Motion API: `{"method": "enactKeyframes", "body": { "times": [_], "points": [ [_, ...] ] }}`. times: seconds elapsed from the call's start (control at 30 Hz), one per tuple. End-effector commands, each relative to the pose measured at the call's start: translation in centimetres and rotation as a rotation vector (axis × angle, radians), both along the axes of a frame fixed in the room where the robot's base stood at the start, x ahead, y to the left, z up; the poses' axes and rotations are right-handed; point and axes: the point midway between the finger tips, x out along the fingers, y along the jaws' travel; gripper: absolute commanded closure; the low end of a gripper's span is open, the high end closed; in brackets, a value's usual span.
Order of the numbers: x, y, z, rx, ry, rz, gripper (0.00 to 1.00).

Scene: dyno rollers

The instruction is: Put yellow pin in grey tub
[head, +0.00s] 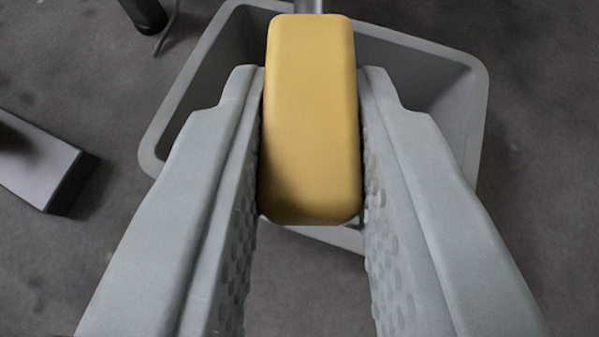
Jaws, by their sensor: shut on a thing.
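The yellow pin (311,115) shows as a yellow block with rounded edges, and a short grey metal shaft (309,6) extends from its far end. My gripper (311,140) is shut on the yellow block, with one grey textured finger on each side. The grey tub (478,100) lies beyond and beneath the pin, its open top facing me. The pin and fingers overlap the tub's opening in the view and hide much of its inside. How high the pin is above the rim I cannot tell.
A light grey bar-shaped object with a dark end (40,165) is on the dark floor at the left. A dark post-like thing (146,12) with a thin cable stands at the top left. The floor at the right (545,170) is clear.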

Motion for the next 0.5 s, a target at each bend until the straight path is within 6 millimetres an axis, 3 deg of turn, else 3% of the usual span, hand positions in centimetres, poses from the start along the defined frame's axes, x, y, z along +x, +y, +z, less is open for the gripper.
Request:
{"method": "enactKeyframes", "body": {
  "times": [0.1,0.5],
  "points": [
    [0.0,0.0,-1.7,0.0,0.001,0.0,1.0],
    [-0.1,0.0,-4.4,0.0,0.001,0.0,1.0]
  ]
}}
